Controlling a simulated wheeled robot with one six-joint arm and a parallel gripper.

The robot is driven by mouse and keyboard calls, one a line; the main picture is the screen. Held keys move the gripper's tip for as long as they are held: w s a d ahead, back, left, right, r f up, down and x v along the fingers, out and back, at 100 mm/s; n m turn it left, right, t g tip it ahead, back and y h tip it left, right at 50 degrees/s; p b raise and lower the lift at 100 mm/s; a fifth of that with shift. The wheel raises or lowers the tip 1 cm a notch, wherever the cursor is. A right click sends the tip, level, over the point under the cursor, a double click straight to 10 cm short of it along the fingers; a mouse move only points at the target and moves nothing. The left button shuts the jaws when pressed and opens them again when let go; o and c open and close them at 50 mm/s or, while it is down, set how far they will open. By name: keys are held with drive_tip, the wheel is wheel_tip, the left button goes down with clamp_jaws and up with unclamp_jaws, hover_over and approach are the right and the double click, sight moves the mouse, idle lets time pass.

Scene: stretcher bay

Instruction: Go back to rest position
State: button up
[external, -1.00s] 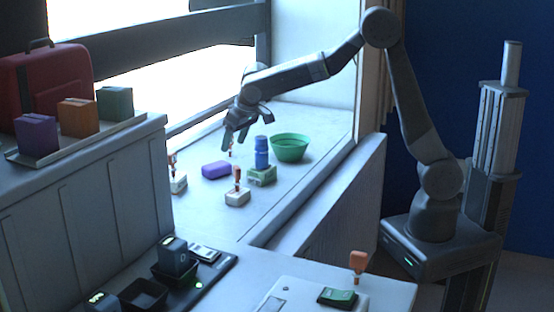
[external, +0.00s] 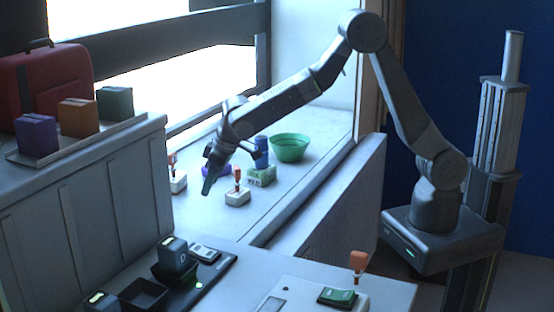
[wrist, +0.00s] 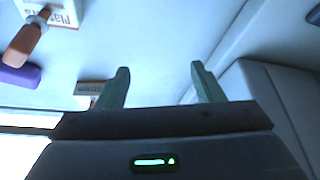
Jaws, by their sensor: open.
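My gripper (external: 211,176) hangs in the air above the front part of the window ledge, to the left of the white block with the orange-topped stick (external: 237,196). In the wrist view my gripper (wrist: 160,85) has its two green-grey fingers wide apart with nothing between them. The arm reaches left from its base at the right, bent at a high elbow.
The ledge (external: 225,222) holds a green bowl (external: 290,147), a blue bottle (external: 261,158) and a purple block (external: 216,170), partly hidden. A cabinet (external: 90,185) with a red case (external: 45,82) stands left. Chargers (external: 174,262) sit in front.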

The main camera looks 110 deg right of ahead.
wheel_tip(320, 180, down, 7)
drive_tip(key=shift+d+f+p, duration=0.1)
drive_tip(key=shift+p, duration=0.45)
drive_tip(key=shift+s+r, duration=0.1)
drive_tip(key=shift+r, duration=0.2)
idle(0.7)
